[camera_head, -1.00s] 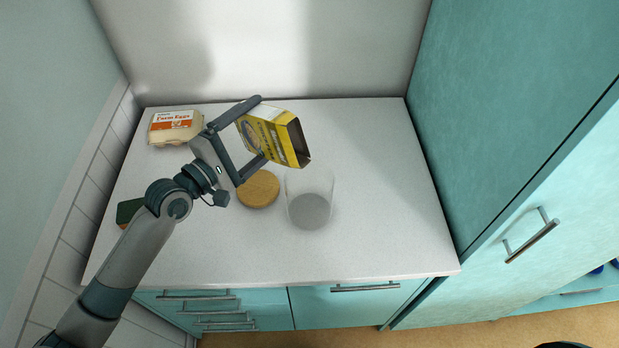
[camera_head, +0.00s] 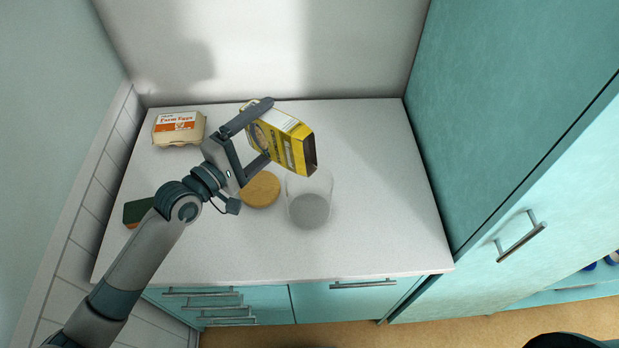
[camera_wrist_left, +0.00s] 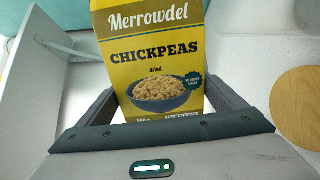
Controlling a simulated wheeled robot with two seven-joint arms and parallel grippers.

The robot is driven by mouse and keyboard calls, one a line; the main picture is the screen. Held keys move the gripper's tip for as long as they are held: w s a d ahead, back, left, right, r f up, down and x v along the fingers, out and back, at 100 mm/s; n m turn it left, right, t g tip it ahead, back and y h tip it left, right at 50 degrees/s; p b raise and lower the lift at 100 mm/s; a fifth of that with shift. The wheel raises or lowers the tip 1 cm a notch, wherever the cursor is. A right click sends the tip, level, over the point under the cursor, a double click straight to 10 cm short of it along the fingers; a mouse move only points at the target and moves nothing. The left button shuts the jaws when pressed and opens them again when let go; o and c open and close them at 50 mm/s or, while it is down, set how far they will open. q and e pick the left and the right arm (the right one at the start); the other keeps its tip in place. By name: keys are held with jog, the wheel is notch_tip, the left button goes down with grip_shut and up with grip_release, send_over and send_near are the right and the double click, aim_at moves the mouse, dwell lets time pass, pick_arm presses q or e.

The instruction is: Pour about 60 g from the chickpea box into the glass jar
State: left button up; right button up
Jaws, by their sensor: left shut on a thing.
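The yellow chickpea box (camera_head: 285,142) is held by my left gripper (camera_head: 265,130), which is shut on it. The box is tilted, its right end lower and above the back rim of the glass jar. Its label also shows in the left wrist view (camera_wrist_left: 152,60), between the two fingers. The clear glass jar (camera_head: 309,205) stands upright on the counter, below and slightly right of the box. Its floor looks grey, and I see no chickpeas in it. No falling chickpeas are visible. My right gripper is not in view.
A round wooden lid (camera_head: 261,190) lies on the counter (camera_head: 375,190) left of the jar. An egg carton (camera_head: 179,128) sits at the back left and a green sponge (camera_head: 137,211) at the left edge. The counter's right side is clear, beside a tall teal cabinet (camera_head: 500,110).

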pick_arm(q)
jog(key=shift+r, duration=0.2)
jog(key=shift+r+m+p, duration=0.1)
jog(key=shift+m+p, duration=0.2)
jog(key=shift+s+d+r, duration=0.1)
jog(key=shift+s+r, duration=0.05)
jog(key=shift+p, duration=0.3)
jog(key=shift+r+m, duration=0.15)
jog(key=shift+m, duration=0.15)
jog(key=shift+s+d+r, duration=0.1)
jog(key=shift+d+r, duration=0.05)
jog(key=shift+r+m+p, duration=0.1)
jog(key=shift+m+p, duration=0.2)
jog(key=shift+p, duration=0.1)
